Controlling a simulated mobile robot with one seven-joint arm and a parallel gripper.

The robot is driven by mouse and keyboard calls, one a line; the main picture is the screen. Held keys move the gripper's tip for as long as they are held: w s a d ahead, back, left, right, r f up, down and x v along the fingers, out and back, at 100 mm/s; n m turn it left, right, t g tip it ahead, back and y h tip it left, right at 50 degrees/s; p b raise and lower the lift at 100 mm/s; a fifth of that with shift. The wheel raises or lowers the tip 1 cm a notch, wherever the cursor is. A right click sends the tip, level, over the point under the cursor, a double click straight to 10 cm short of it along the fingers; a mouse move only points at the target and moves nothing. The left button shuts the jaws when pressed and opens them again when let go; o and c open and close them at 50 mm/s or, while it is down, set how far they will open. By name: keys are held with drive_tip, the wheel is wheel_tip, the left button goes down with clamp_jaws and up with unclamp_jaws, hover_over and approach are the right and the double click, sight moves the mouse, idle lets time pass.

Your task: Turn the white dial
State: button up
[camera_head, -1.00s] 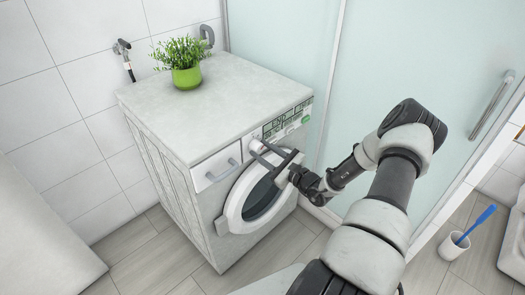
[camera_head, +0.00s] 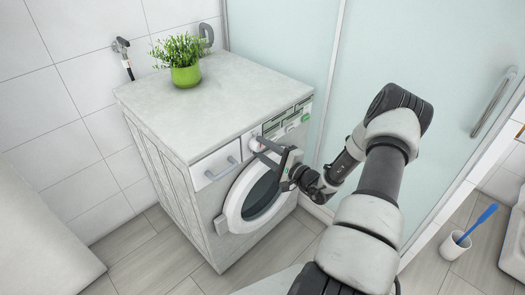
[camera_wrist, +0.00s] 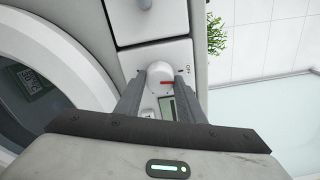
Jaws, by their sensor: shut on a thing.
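The white dial (camera_wrist: 160,73) is a round knob with a red mark, on the front panel of the washing machine (camera_head: 215,105). In the head view the dial (camera_head: 255,145) is small and partly covered by my gripper. My gripper (camera_wrist: 160,78) has its two fingers on either side of the dial, shut on it. In the head view my gripper (camera_head: 262,150) reaches the panel from the right, above the round door. The red mark lies roughly sideways in the wrist view.
The round door (camera_head: 240,215) is below the dial, and the detergent drawer (camera_head: 215,167) is to its left. A green potted plant (camera_head: 185,72) stands on the machine top. A glass shower panel (camera_head: 285,45) stands behind and right. A toilet brush holder (camera_head: 455,245) is on the floor.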

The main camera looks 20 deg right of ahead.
drive_tip(key=shift+d+n, duration=0.1)
drive_tip(key=shift+n, duration=0.7)
drive_tip(key=o, duration=1)
drive_tip(key=shift+o, duration=0.2)
drive_tip(key=shift+s, duration=0.1)
drive_tip(key=p+v, duration=0.1)
drive_tip(key=v, duration=1.6)
drive_tip(key=shift+s, duration=0.15)
drive_tip(key=shift+r, duration=0.1)
